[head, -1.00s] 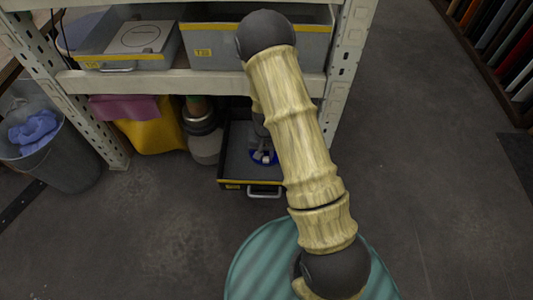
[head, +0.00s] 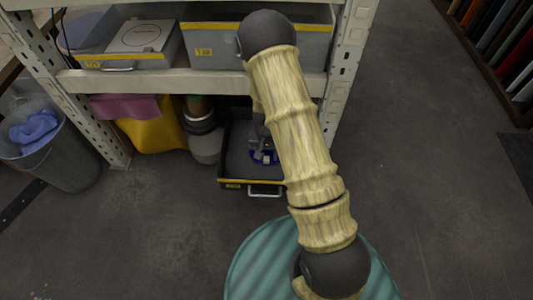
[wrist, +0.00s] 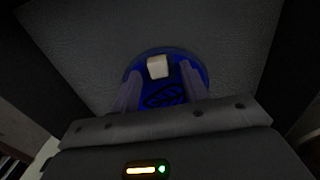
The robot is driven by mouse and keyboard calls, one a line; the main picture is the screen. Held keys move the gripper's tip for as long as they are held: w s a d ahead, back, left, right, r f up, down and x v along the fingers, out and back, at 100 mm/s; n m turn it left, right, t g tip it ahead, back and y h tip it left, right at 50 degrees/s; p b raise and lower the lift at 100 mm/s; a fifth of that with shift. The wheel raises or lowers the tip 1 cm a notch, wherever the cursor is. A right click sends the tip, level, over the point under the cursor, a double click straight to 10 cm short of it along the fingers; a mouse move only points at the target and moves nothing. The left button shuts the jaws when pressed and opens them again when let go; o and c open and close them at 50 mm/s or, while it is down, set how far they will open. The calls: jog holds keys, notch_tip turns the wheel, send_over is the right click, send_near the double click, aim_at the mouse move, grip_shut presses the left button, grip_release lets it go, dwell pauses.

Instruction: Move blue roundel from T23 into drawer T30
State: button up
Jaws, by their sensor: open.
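The blue roundel (wrist: 165,66) lies on the grey floor of the open drawer (wrist: 85,35) in the wrist view. It has a pale square block on top and a dark leaf-like pattern. My gripper (wrist: 160,82) is open, with its two fingers apart over the roundel, one on each side of the block. I cannot tell whether the fingers touch it. In the head view the drawer's front (head: 252,188) has a yellow strip and a handle. A little blue of the roundel (head: 262,156) shows inside it, and my arm hides part of the drawer.
A grey bin labelled T20 or similar (head: 225,52) and a smaller bin (head: 120,67) sit on the shelf above. A grey canister (head: 205,145) and a yellow container (head: 150,136) stand left of the drawer. The floor (head: 430,180) to the right is clear.

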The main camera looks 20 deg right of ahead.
notch_tip(320, 180, up, 17)
jog(key=p, duration=0.8)
jog(key=shift+r+p, duration=0.15)
jog(key=shift+p, duration=0.25)
jog(key=s+r+n+t+p, duration=0.1)
jog(key=s+r+p, duration=0.1)
jog(key=s+r, duration=0.45)
jog(key=s+r+n+t+p, duration=0.1)
jog(key=s+r+p, duration=0.2)
jog(key=r, duration=0.6)
jog(key=s+r+n+t+p, duration=0.1)
jog(key=s+r+n+p, duration=0.1)
jog(key=s+r, duration=0.45)
notch_tip(320, 180, up, 38)
jog(key=w+p, duration=0.1)
jog(key=p, duration=3.6)
jog(key=shift+w+r, duration=0.2)
jog(key=shift+w, duration=0.2)
jog(key=shift+c, duration=1)
jog(key=shift+w, duration=0.1)
